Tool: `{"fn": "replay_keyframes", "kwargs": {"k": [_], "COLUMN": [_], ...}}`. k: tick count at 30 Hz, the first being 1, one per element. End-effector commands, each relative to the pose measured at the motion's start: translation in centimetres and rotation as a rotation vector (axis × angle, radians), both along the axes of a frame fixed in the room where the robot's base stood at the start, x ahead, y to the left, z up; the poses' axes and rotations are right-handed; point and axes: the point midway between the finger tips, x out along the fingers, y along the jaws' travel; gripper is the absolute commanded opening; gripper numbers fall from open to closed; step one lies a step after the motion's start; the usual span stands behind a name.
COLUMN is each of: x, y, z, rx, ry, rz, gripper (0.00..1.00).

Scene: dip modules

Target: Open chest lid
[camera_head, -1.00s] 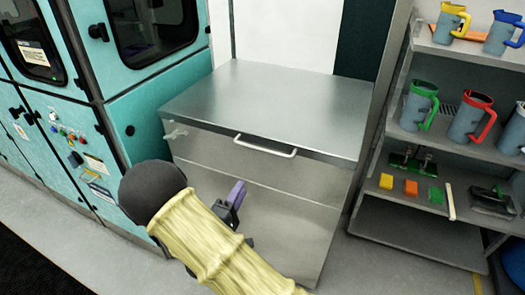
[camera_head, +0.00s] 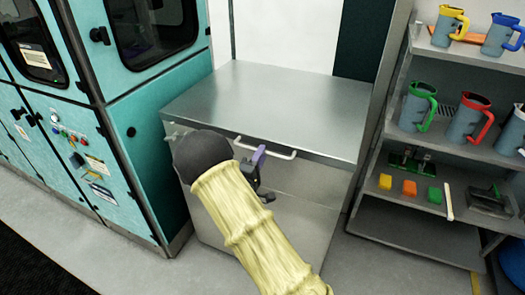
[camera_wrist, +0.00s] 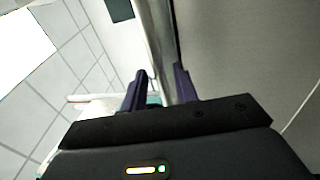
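The chest (camera_head: 270,105) is a silver metal box with a flat lid, which is down. In the wrist view, the two purple fingers of my gripper (camera_wrist: 160,84) stand apart. A metallic strip shows behind the gap between them, and nothing is clearly held.
A teal machine cabinet (camera_head: 130,120) stands close on the chest's left. A grey shelf rack (camera_head: 425,215) with colored jugs, blocks and brushes stands on the right. Grey floor is clear in front of the rack.

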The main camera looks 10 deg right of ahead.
Motion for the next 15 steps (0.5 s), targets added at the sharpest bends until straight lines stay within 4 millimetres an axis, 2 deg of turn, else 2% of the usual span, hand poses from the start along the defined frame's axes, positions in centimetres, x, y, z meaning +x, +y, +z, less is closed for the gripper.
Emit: {"fn": "replay_keyframes", "kwargs": {"k": [6, 14, 15], "x": [1.6, 1.7, 1.7], "y": [-1.2, -1.2, -1.2], "z": [0.4, 0.4, 0.4], "rx": [0.001, 0.000, 0.000], "ry": [0.001, 0.000, 0.001], "rz": [0.000, 0.001, 0.001], "gripper": [0.30, 0.30, 0.26]}}
